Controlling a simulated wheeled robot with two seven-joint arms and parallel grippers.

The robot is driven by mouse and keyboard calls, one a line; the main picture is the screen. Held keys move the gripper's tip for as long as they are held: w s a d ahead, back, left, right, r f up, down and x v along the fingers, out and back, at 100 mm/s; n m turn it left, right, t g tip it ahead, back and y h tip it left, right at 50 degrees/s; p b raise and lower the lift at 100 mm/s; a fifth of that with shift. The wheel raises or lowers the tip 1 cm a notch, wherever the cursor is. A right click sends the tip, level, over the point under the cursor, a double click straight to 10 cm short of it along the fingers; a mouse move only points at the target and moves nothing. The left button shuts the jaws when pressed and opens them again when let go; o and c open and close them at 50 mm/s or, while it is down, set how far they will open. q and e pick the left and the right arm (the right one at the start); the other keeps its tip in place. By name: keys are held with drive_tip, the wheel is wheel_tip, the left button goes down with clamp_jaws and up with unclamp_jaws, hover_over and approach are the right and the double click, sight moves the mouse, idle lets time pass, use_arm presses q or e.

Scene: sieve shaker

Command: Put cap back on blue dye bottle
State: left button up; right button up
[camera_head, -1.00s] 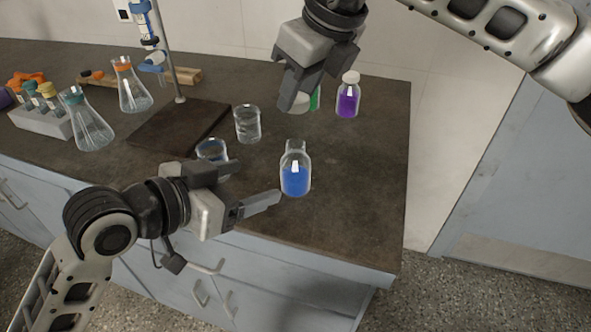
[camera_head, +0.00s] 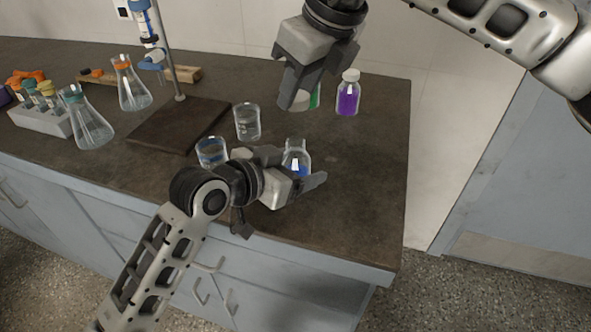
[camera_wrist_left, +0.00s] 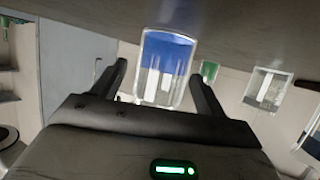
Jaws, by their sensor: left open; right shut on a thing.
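The blue dye bottle (camera_head: 297,158) stands upright and uncapped near the front of the bench. My left gripper (camera_head: 302,166) is open, with one finger on each side of the bottle. In the left wrist view the bottle (camera_wrist_left: 165,68) appears upside down between the two spread fingers, with gaps at the sides. My right gripper (camera_head: 300,98) is above the back of the bench, shut on a small whitish piece that looks like the cap (camera_head: 301,102). The fingers hide part of it.
A purple bottle (camera_head: 348,93) with a white cap stands at the back right. A green bottle (camera_head: 315,97) is partly hidden behind my right gripper. Two beakers (camera_head: 247,121) (camera_head: 212,152) and a dark stand base (camera_head: 170,128) are to the left. The bench's right part is clear.

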use_arm(q)
drive_tip(key=shift+c, duration=0.3)
drive_tip(key=c, duration=1.4)
use_arm(e)
hover_over(294, 141)
drive_tip(key=shift+s+d+f, duration=0.15)
drive_tip(key=shift+f, duration=0.65)
drive_tip(key=shift+s+d+f, duration=0.1)
drive_tip(key=shift+f, duration=0.75)
drive_tip(key=shift+s+d+f, duration=0.15)
drive_tip(key=shift+f, duration=0.65)
drive_tip(key=shift+f, duration=0.9)
drive_tip(key=shift+f, duration=0.55)
